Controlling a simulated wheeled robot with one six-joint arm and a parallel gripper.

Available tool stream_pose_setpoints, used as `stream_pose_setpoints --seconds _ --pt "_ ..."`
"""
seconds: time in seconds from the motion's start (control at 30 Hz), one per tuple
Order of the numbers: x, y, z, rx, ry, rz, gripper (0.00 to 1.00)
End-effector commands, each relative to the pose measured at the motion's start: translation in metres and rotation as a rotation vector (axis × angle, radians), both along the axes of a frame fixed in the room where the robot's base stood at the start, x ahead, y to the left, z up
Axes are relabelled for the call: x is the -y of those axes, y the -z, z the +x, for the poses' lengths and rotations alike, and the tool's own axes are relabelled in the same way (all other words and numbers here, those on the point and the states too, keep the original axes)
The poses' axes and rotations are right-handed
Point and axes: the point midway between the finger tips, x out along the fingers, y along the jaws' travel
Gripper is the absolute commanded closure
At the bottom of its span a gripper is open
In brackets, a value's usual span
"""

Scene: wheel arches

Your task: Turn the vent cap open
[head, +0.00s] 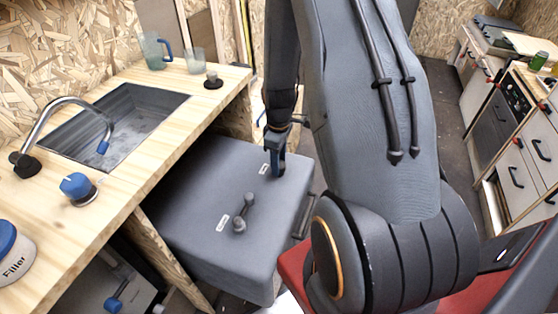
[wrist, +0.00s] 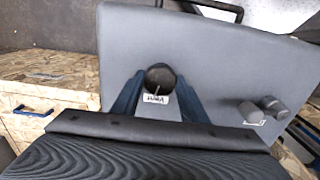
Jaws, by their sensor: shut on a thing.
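The vent cap (wrist: 160,76) is a dark round knob on top of a grey tank (head: 190,185). A small white label (wrist: 155,99) lies beside it; its lettering is too small to read surely. My gripper (head: 276,165) reaches down to the far right part of the tank top. In the wrist view its blue-grey fingers (wrist: 160,82) stand on either side of the cap and are shut on it. In the head view the cap is hidden by the fingers. A thin light mark shows on the cap's face; how far it is turned I cannot tell.
A grey two-knobbed fitting (head: 243,213) stands on the tank top with its own label (head: 222,223). A wooden counter (head: 150,205) with a sink (head: 125,120), tap and blue-capped items stands at left. Kitchen cabinets (head: 495,135) stand at right.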

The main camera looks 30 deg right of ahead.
Motion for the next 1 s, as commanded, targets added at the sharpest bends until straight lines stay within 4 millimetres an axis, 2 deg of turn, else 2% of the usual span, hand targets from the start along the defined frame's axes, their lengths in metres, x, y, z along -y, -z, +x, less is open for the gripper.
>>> stream_pose_setpoints --seconds 1.0 --pt "-0.0003 -0.0013 0.0002 0.000 0.958 0.000 0.83"
